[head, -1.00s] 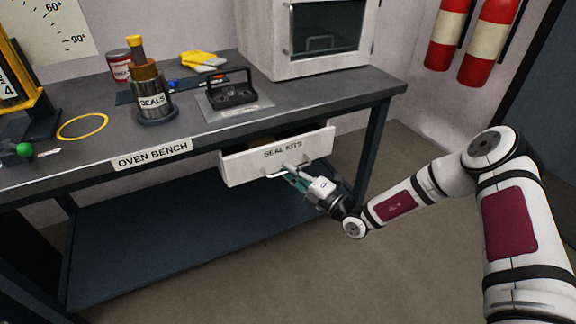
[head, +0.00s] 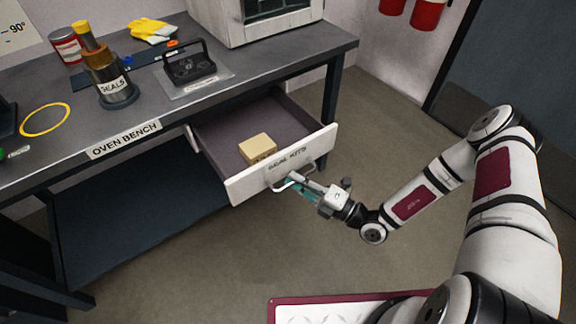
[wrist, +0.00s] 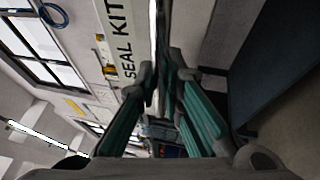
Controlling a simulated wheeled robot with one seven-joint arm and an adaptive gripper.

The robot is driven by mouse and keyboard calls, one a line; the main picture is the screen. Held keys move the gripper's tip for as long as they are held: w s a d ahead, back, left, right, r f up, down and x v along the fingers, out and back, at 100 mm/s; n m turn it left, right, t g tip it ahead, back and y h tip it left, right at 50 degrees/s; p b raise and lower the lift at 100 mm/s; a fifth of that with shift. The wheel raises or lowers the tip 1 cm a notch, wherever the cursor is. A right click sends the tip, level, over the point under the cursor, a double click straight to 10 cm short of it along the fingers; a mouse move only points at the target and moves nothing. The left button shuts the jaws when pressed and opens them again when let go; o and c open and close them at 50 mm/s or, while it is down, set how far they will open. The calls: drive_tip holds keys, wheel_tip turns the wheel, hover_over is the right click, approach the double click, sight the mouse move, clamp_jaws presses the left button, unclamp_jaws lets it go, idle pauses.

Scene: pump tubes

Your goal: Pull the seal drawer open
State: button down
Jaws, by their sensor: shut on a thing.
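The seal drawer (head: 232,190) has a white front labelled "SEAL KITS" and hangs under the oven bench. It stands well open, showing its dark interior (head: 225,140). A small tan box (head: 257,149) sits inside, near the front. My gripper (head: 292,182) is shut on the metal handle (head: 279,188) of the drawer front, coming from the right. In the wrist view the teal-lined fingers (wrist: 160,88) close together in front of the drawer's labelled front (wrist: 122,45). The exact contact on the handle is hard to make out there.
The dark oven bench (head: 60,150) holds a seals post (head: 110,85), a yellow ring (head: 45,120), a black carrier (head: 188,66), yellow gloves (head: 152,30) and a white oven (head: 262,22). Open floor lies in front of the drawer.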

drive_tip(key=shift+s+d, duration=0.3)
drive_tip(key=shift+s, duration=0.15)
drive_tip(key=c, duration=1.7)
unclamp_jaws()
drive_tip(key=shift+d, duration=0.1)
drive_tip(key=v, duration=1.2)
drive_tip(key=shift+f, duration=0.1)
